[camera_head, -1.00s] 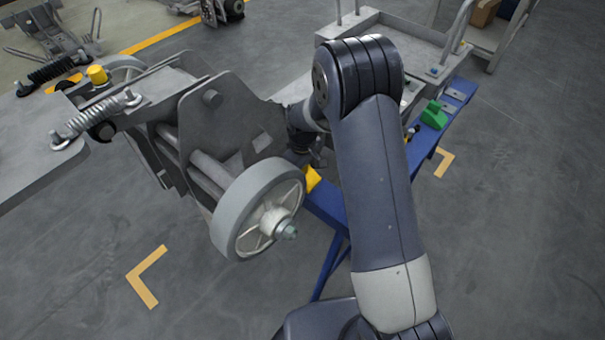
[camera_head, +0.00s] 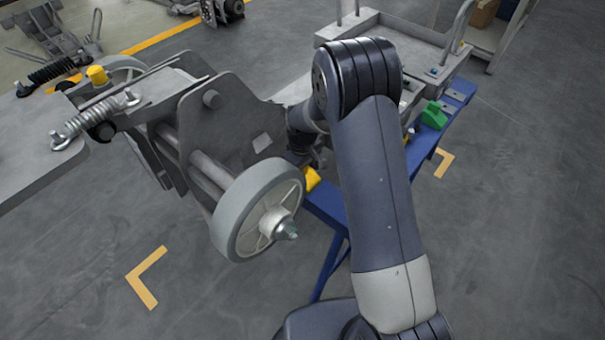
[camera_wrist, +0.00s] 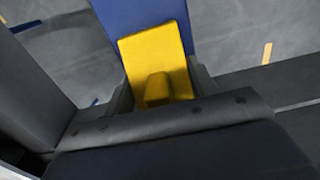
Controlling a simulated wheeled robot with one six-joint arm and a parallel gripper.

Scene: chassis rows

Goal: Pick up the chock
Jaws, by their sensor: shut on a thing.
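The yellow chock (camera_wrist: 160,55) shows in the middle of the wrist view, between the jaws of my gripper (camera_wrist: 155,90), which is shut on it. Blue bench surface lies behind the chock in that view; I cannot tell whether the chock touches it. In the head view a small part of the yellow chock (camera_head: 312,179) shows beside the caster wheel, at the bench's near end. My gripper (camera_head: 308,160) is mostly hidden there behind the chassis plate and my arm.
The chassis with its grey wheel (camera_head: 230,215) stands close left of my gripper. The blue bench (camera_head: 325,205) runs to the upper right and carries a green object (camera_head: 434,115). A grey cart (camera_head: 415,45) stands behind. Floor at the right is clear.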

